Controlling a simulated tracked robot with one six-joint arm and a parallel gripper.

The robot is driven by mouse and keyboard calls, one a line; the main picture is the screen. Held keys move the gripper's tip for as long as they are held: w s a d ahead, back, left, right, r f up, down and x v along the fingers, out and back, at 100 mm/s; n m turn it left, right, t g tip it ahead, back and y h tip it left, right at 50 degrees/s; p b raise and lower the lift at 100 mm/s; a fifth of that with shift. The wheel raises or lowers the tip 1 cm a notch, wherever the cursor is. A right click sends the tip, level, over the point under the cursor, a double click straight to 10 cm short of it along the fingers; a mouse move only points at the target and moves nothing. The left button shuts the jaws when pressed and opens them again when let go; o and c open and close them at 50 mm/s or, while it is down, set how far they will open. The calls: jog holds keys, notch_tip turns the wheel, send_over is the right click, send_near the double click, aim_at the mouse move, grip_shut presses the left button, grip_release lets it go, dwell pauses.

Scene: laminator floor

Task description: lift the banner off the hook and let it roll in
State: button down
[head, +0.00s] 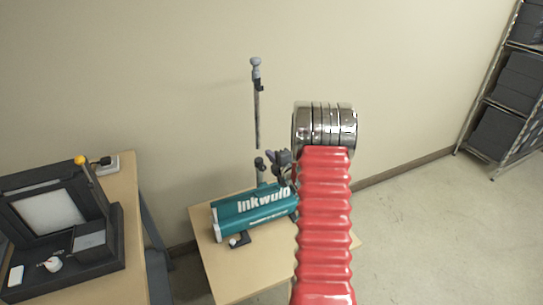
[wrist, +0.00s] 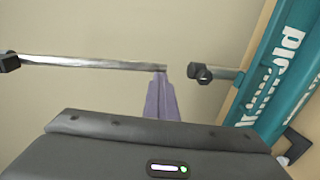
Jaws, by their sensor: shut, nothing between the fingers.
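The teal banner (head: 255,208) with white lettering lies low along its stand on the small table; no sheet hangs from the pole (head: 257,115). The grey pole top with a dark hook (head: 261,86) is bare. The banner also shows at the right of the wrist view (wrist: 285,70). My gripper (head: 272,156) is behind my red arm in the head view, partly hidden, above the banner. In the wrist view my gripper's purple fingers (wrist: 163,80) are shut and empty, by the end of the upper pole piece. Whether they touch it I cannot tell.
The lower post (head: 261,172) stands behind the banner, with a visible gap below the upper pole. A wooden table (head: 225,275) carries the stand. A desk at left holds a black machine (head: 70,270) with a yellow-knobbed lever. A shelf (head: 490,100) stands right; floor there is clear.

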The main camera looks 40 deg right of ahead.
jog(key=c, duration=2.5)
grip_release()
jog(key=shift+c, duration=0.2)
jog(key=o, duration=0.7)
jog(key=v, duration=1.3)
jog(key=shift+s+a, duration=0.2)
jog(key=shift+s, duration=0.15)
